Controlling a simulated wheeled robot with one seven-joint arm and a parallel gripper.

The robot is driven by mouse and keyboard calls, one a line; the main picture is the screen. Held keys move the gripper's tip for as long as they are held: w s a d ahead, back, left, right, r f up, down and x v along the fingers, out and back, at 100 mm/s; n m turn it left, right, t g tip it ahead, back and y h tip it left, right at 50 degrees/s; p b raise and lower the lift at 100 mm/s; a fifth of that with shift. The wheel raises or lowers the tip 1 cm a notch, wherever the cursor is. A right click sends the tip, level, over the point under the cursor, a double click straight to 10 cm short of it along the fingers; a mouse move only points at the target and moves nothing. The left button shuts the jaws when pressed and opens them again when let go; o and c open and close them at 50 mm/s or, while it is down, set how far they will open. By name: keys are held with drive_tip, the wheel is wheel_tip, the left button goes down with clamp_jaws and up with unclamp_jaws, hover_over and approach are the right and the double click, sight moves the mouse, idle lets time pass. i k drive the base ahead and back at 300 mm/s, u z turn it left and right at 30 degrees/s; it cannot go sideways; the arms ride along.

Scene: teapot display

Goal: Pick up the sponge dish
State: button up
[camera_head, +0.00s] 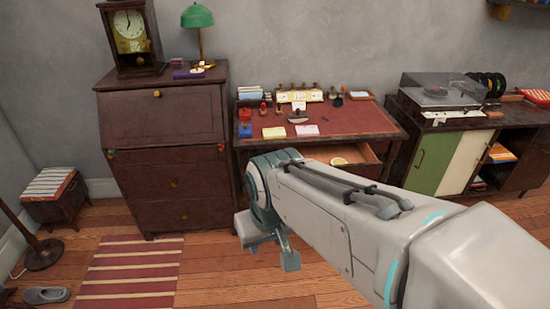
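I cannot pick out the sponge dish with certainty. A small round pale item with yellow in it (338,161) lies in the open drawer (362,168) under the red-topped desk (352,119), and it may be the dish. My arm reaches in from the lower right. My gripper (268,250) is at its far end, over the wooden floor in front of the desk, left of and below the drawer. It is small and partly turned away, so its opening is unclear. I see nothing held in it.
The desk top holds a yellow notepad (274,132), a pink notepad (307,130), a stamp rack (300,95) and other small items. A dark bureau (160,140) stands left, a record player cabinet (436,150) right. Floor around the striped rug (130,272) is mostly clear.

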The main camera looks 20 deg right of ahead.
sight(336, 160)
drive_tip(key=u, duration=0.2)
drive_tip(key=k, duration=0.4)
drive_tip(key=u, duration=0.25)
drive_tip(key=i, duration=1.7)
drive_tip(key=z, duration=1.45)
drive_tip(key=i, duration=0.9)
drive_tip(key=z, duration=1.35)
drive_tip(key=i, duration=0.25)
drive_tip(key=z, duration=0.05)
